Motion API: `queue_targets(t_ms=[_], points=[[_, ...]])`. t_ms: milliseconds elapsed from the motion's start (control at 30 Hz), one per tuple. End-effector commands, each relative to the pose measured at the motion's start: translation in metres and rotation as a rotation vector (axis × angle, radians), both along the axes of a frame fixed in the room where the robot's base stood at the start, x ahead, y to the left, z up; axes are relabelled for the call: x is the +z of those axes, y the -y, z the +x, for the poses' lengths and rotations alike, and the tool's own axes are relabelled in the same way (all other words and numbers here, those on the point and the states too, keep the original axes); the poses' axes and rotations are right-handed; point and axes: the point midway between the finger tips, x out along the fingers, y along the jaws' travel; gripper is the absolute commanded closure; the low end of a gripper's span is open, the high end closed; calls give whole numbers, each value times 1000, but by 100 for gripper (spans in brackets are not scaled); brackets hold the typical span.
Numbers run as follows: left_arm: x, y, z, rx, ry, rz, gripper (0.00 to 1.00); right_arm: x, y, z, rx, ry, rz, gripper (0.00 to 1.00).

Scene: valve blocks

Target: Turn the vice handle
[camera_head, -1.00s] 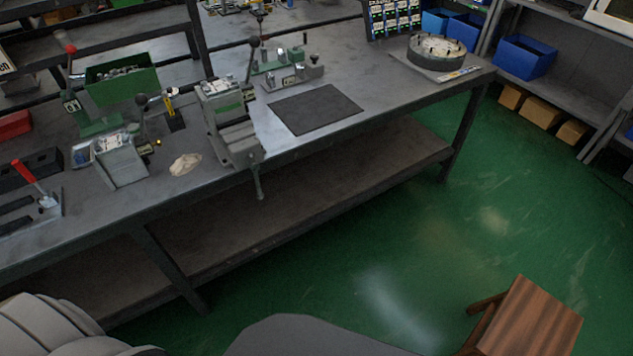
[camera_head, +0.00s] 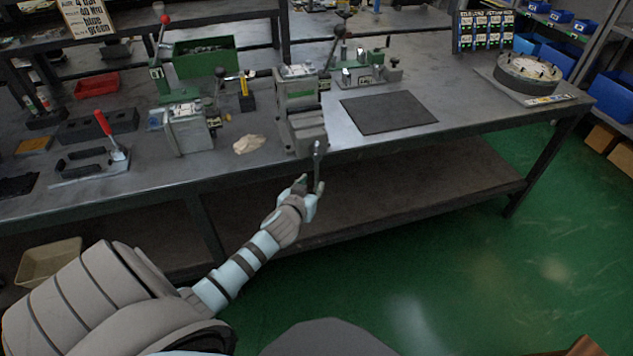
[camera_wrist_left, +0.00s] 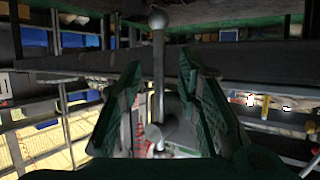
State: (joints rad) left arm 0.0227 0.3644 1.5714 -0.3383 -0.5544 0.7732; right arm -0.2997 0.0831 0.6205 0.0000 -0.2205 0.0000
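The grey vice (camera_head: 302,122) stands at the front edge of the workbench, with green on its jaws. Its metal handle (camera_head: 318,160) hangs down past the bench edge. My left gripper (camera_head: 311,186) is at the lower part of the handle, in front of the bench. In the left wrist view, the handle (camera_wrist_left: 158,62), a bar with a ball end, stands between the two green-padded fingers. Gaps show between bar and fingers, so the gripper looks open around it. Contact farther down is hard to see. My right gripper is in neither current view.
The workbench (camera_head: 235,172) has a lower shelf below. A beige cloth (camera_head: 248,144) lies left of the vice and a dark mat (camera_head: 388,112) lies right of it. A smaller grey block fixture (camera_head: 187,133) stands farther left. Green floor is open at the right.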

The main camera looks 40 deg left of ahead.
Motion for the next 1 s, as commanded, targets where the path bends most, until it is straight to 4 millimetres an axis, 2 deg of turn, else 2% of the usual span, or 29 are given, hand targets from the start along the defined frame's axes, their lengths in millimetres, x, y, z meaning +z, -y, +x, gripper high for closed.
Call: queue_targets(t_ms=[33,100,267,600,800,1000], points=[[-9,-5,12,2,2,-2,69,-9,0,0,0,0,0,60],[-15,-10,26,2,1,-1,69,-13,0,0,0,-1,0,60],[-23,-18,45,0,1,-2,69,-21,0,0,0,-1,0,60],[-23,-20,51,-1,-1,-1,69,-21,-4,-1,-2,-1,5,60],[-23,-20,51,-2,-1,-1,100,-21,-4,-1,-2,-1,5,60],[-24,-20,51,-1,0,-2,100,-21,-4,-1,-2,-1,5,60]])
